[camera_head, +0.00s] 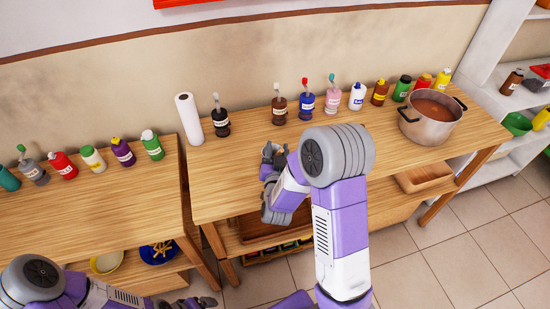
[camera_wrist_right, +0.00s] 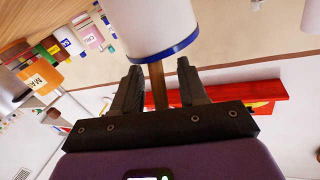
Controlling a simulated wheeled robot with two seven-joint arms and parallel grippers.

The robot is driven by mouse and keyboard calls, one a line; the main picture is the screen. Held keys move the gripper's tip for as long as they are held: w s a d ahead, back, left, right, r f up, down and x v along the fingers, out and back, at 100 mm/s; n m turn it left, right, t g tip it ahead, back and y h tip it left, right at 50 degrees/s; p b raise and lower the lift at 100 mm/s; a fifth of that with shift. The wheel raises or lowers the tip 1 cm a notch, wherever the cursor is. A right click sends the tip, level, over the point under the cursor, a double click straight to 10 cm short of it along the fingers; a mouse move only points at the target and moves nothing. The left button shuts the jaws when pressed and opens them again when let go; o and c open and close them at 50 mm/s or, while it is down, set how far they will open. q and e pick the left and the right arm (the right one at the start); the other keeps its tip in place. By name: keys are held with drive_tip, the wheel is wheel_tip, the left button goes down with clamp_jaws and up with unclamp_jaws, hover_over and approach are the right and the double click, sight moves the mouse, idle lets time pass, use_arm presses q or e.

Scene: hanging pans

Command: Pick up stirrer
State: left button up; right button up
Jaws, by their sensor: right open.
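The stirrer is most likely the brown wooden stick (camera_wrist_right: 157,88) in the right wrist view, rising from a white holder with a blue rim (camera_wrist_right: 160,35). The picture is upside down, so the holder appears at the top. My right gripper (camera_wrist_right: 158,82) is open, with one finger on each side of the stick, visible gaps between. In the head view, my right gripper (camera_head: 274,151) is over the middle table, and stick and holder are hidden by it and my arm. My left gripper (camera_head: 196,302) is at the bottom edge, low and partly cut off.
A pot of brown liquid (camera_head: 430,120) stands at the table's right end. Several bottles (camera_head: 306,103) line the back edge, with a paper towel roll (camera_head: 189,119) at the left. More bottles (camera_head: 93,158) stand on the left table. White shelves (camera_head: 490,75) are at the right.

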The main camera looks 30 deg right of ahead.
clamp_jaws()
idle(0.4)
